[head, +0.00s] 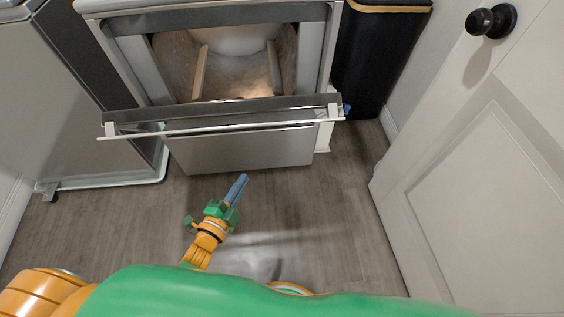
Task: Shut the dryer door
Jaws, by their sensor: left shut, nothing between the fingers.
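The dryer (131,60) stands ahead at the top of the head view, with its front opening uncovered and a pale interior showing. Its door (230,112) is open and seen nearly edge-on, sticking out toward me below the opening. A long light handle bar (220,129) runs across the door's near edge. My left gripper (241,180) is shut and empty. It shows below the door in the picture, in front of the silver lower panel (240,150), apart from the door. My right gripper is not in view.
A steel appliance (60,100) stands at the left. A black bin (378,60) is right of the dryer. A white room door (490,170) with a black knob (491,21) closes in the right side. Grey wood floor (320,210) is clear between.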

